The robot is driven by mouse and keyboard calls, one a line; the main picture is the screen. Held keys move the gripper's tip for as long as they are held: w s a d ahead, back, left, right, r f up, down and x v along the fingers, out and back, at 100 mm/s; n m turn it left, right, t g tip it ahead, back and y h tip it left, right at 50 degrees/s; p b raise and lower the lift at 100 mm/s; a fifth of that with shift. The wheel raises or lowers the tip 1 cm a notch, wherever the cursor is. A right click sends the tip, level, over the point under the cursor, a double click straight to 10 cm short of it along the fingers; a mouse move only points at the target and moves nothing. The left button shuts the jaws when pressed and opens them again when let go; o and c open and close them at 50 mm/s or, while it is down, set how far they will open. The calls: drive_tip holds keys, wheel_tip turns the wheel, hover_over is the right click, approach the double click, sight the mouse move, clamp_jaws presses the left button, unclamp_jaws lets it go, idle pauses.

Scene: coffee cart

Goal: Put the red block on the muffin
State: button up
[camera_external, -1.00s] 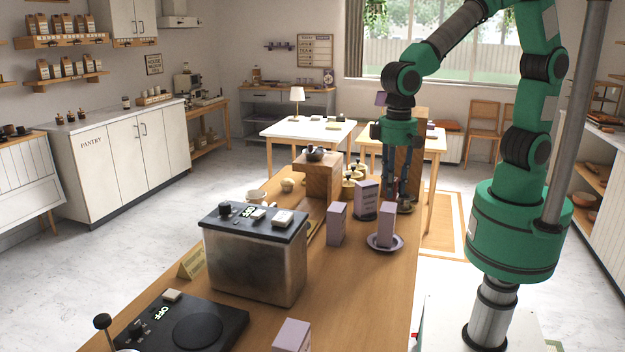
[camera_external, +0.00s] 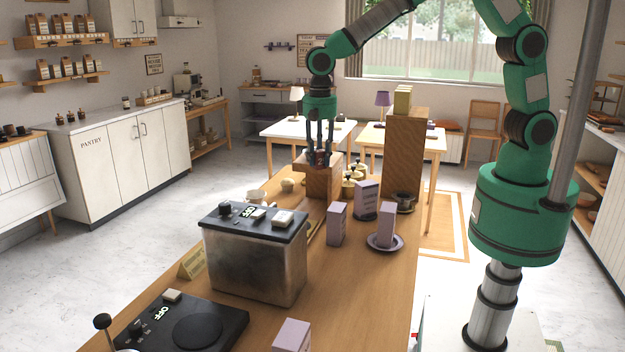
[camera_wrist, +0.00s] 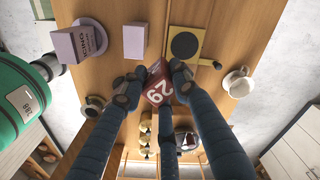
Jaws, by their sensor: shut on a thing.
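My gripper (camera_external: 319,160) points down above the middle of the cart and is shut on the red block (camera_wrist: 158,88), which has a white "29" on it in the wrist view. In the external view the block is small and partly covered by the fingers. A small, pale, rounded object (camera_external: 287,185) stands on the cart left of the wooden stand (camera_external: 322,182). It may be the muffin, but it is too small to be sure. The gripper is up and to its right in that view, apart from it. In the wrist view I cannot make it out.
A white cup (camera_wrist: 238,82) is near the pale object. Purple boxes (camera_external: 337,224), a saucer (camera_external: 371,243), brass canisters (camera_external: 348,188) and a dark cup (camera_external: 405,203) stand to the right. A tall wooden block (camera_external: 404,155) stands behind them. A metal machine (camera_external: 255,262) is in front.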

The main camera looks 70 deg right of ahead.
drive_tip(key=w+d+m+p, duration=0.3)
drive_tip(key=w+d, duration=0.6)
drive_tip(key=w, duration=0.2)
drive_tip(key=m+p, duration=0.6)
drive_tip(key=m, duration=0.1)
hover_over(287, 179)
wheel_tip(287, 179, down, 9)
drive_tip(key=shift+r, duration=0.15)
drive_tip(key=shift+f+p, duration=0.75)
drive_tip(key=shift+f, duration=2.35)
drive_tip(key=shift+f, duration=0.1)
drive_tip(key=shift+f+p, duration=0.35)
drive_tip(key=shift+f, duration=1.4)
